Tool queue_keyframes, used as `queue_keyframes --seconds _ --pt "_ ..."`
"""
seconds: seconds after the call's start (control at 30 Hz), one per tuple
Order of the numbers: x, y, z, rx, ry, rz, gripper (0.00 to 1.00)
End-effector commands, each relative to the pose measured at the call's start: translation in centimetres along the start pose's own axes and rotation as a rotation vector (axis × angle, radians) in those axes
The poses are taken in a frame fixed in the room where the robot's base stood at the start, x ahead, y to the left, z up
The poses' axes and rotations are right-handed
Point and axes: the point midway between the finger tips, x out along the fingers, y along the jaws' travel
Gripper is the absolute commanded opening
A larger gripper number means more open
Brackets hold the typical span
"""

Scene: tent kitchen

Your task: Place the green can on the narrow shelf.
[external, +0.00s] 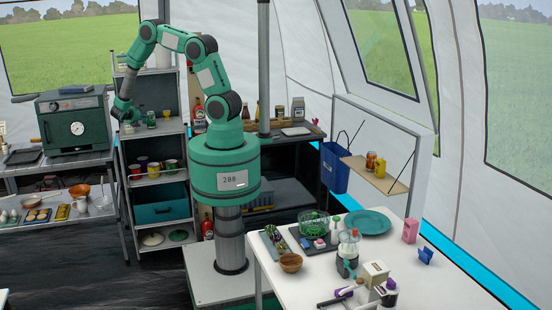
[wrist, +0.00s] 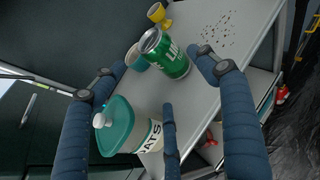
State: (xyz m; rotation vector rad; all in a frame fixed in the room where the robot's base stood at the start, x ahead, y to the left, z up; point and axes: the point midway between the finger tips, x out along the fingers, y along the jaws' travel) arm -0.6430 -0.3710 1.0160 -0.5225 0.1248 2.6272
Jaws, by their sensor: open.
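The gripper's blue fingers are spread apart and empty, with the can between and just beyond the upper two tips. In the external view my gripper (external: 125,113) is low over the upper level of the metal rack at left; a small green item there (external: 151,119) looks like the can. A narrow wooden shelf (external: 397,185) hangs on the right wall panel, with a brown jar (external: 371,160) and a yellow jar (external: 380,168) on it.
A teal-lidded oats canister (wrist: 118,126) stands close to the fingers. A yellow cup (wrist: 157,13) and a pale cup (wrist: 133,56) are near the can. A white table (external: 440,289) with dishes stands below the wooden shelf, whose front part is bare. A blue bin (external: 334,168) hangs beside it.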

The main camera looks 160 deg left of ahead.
Motion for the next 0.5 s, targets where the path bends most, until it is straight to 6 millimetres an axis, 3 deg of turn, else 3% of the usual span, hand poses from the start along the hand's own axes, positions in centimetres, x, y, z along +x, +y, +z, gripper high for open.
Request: queue_keyframes --seconds 0.2,0.5 --pt "2.3 0.0 -0.1 -0.001 0.000 -0.001 0.73" --pt "2.6 0.0 0.0 0.000 0.000 0.000 0.73"
